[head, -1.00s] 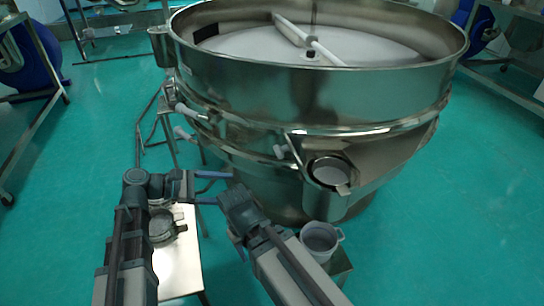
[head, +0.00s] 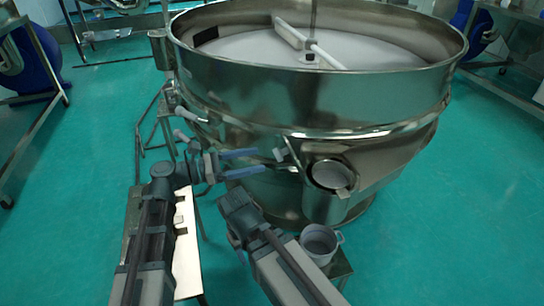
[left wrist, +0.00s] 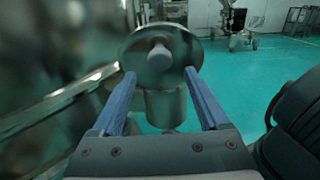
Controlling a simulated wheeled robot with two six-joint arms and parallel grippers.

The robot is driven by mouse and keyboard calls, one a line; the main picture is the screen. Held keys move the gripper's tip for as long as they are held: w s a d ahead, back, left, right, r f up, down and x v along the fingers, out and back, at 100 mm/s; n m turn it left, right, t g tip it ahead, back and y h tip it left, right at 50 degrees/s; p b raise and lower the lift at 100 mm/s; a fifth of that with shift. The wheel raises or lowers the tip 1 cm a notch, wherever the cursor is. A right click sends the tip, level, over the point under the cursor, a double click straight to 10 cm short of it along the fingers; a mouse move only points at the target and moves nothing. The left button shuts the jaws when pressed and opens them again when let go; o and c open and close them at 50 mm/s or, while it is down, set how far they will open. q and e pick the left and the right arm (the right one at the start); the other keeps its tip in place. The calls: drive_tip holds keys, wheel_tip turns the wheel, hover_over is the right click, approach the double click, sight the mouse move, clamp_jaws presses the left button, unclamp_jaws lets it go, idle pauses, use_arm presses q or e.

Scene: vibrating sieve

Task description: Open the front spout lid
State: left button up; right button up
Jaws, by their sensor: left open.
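The front spout (head: 330,175) juts from the lower right of the steel sieve (head: 300,95) in the head view. A light knob (head: 280,154) sticks out left of the spout, on a thin plate seen nearly edge-on. In the left wrist view, a round metal lid (left wrist: 181,49) faces me with the knob (left wrist: 159,57) at its middle. My left gripper (head: 262,162) is open, its blue fingers pointing at the knob. In the left wrist view the fingers (left wrist: 160,75) spread below and to either side of it. My right gripper (head: 232,200) is below the left one; its fingers are not clear.
A small grey bucket (head: 320,241) stands on a stool below the spout. A pale-topped stand (head: 187,260) is under my left arm. Other handles (head: 181,136) stick out of the sieve's left side.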

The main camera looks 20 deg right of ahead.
use_arm(q)
drive_tip(key=d, duration=0.6)
drive_tip(key=shift+w, duration=0.1)
clamp_jaws()
idle(0.3)
idle(1.0)
